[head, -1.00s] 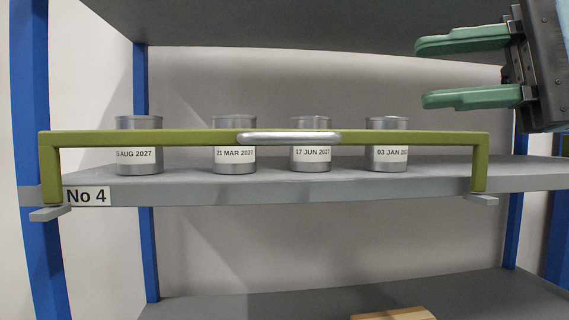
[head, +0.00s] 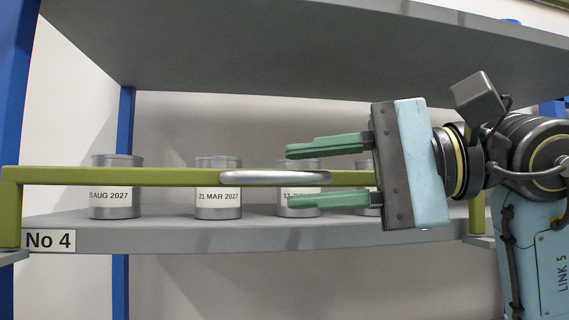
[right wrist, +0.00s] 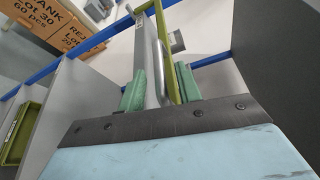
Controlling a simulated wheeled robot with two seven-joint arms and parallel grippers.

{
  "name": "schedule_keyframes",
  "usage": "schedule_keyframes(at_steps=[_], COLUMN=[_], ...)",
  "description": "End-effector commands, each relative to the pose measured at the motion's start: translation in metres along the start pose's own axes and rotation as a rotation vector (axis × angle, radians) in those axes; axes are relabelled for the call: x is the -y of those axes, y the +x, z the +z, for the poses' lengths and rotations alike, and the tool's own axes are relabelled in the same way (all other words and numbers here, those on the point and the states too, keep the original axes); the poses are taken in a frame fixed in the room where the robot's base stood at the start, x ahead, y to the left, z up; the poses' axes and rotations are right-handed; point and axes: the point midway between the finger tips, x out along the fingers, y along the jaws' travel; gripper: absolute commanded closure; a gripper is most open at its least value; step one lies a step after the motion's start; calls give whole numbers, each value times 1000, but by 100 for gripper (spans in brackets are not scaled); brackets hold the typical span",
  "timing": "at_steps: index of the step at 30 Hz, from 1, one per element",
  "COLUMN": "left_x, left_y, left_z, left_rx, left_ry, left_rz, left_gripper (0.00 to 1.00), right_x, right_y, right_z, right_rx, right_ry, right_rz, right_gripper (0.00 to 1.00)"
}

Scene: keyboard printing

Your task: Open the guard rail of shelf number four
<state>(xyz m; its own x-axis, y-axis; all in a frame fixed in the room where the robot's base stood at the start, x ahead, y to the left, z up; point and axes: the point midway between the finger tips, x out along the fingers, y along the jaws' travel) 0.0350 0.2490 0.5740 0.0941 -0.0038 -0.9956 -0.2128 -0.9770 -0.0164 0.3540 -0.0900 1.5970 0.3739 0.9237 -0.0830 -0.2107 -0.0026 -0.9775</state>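The olive-green guard rail (head: 120,176) runs across the front of the shelf (head: 240,238) labelled No 4 (head: 50,240). It stands raised above the shelf edge, with a silver handle (head: 250,179) at its middle. My right gripper (head: 288,176) comes in from the right and is open. Its green fingers lie above and below the right part of the handle in the head view. In the right wrist view the handle (right wrist: 152,62) and rail (right wrist: 165,40) show between the spread fingers (right wrist: 160,88). Contact cannot be told. My left gripper is not in view.
Several grey cans stand behind the rail, including one marked 21 MAR 2027 (head: 218,205); my gripper partly hides those at right. An upper shelf (head: 250,50) overhangs. Blue posts (head: 125,130) stand at the sides. Cardboard boxes (right wrist: 60,20) show in the right wrist view.

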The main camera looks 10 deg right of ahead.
Motion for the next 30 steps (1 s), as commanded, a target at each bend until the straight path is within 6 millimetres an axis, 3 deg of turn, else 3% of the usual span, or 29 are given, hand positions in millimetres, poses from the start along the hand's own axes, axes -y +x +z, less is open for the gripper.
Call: schedule_keyframes(at_steps=[6, 17, 25, 30], left_x=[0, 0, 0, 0], left_y=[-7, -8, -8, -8], left_z=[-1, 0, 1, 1], left_rx=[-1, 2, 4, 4], left_ry=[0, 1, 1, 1], left_rz=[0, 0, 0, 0], left_gripper=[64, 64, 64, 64], right_x=[0, 0, 0, 0], right_y=[26, 32, 32, 32], right_z=[1, 0, 0, 0], right_rx=[3, 0, 0, 0], right_ry=[0, 0, 0, 0], right_rz=[0, 0, 0, 0], right_gripper=[66, 66, 98, 100])
